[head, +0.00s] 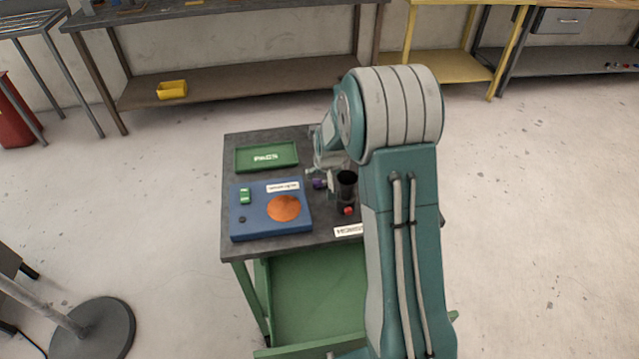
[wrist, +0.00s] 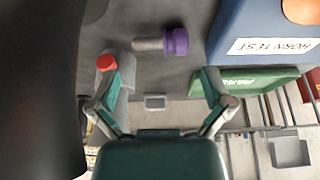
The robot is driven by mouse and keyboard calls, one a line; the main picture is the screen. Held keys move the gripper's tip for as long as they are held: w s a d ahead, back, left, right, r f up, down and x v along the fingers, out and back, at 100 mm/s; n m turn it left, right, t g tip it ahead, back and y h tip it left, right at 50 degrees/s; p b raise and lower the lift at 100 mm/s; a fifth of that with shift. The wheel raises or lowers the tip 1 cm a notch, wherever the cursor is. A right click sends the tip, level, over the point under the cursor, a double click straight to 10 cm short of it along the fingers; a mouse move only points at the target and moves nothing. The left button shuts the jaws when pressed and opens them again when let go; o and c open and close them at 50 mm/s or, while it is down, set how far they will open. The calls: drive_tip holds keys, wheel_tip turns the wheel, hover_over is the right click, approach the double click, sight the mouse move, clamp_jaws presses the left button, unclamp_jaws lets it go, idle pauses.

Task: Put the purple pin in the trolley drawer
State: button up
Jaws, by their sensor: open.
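The purple pin (head: 319,184) lies on the dark trolley top (head: 236,200), right of the blue box. In the wrist view its purple head (wrist: 175,42) points right and its grey shaft points left. My gripper (head: 328,172) is above the trolley top close to the pin. In the wrist view my open gripper (wrist: 163,76) has its fingers spread, with the pin just beyond the fingertips and not held. A green drawer or tray-like surface (head: 315,290) shows below the trolley top at the front; its far part is hidden under the top.
A black cup (head: 347,184) stands right of the pin, with a red-topped piece (head: 348,211) in front. The blue box (head: 250,226) with an orange disc and the green tray (head: 265,168) lie to the left. My arm hides the trolley's right side.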

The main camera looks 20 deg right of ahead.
drive_tip(key=x, duration=0.4)
drive_tip(key=shift+f, duration=0.25)
drive_tip(key=c, duration=0.9)
drive_tip(key=shift+r, duration=0.1)
wheel_tip(320, 180, up, 18)
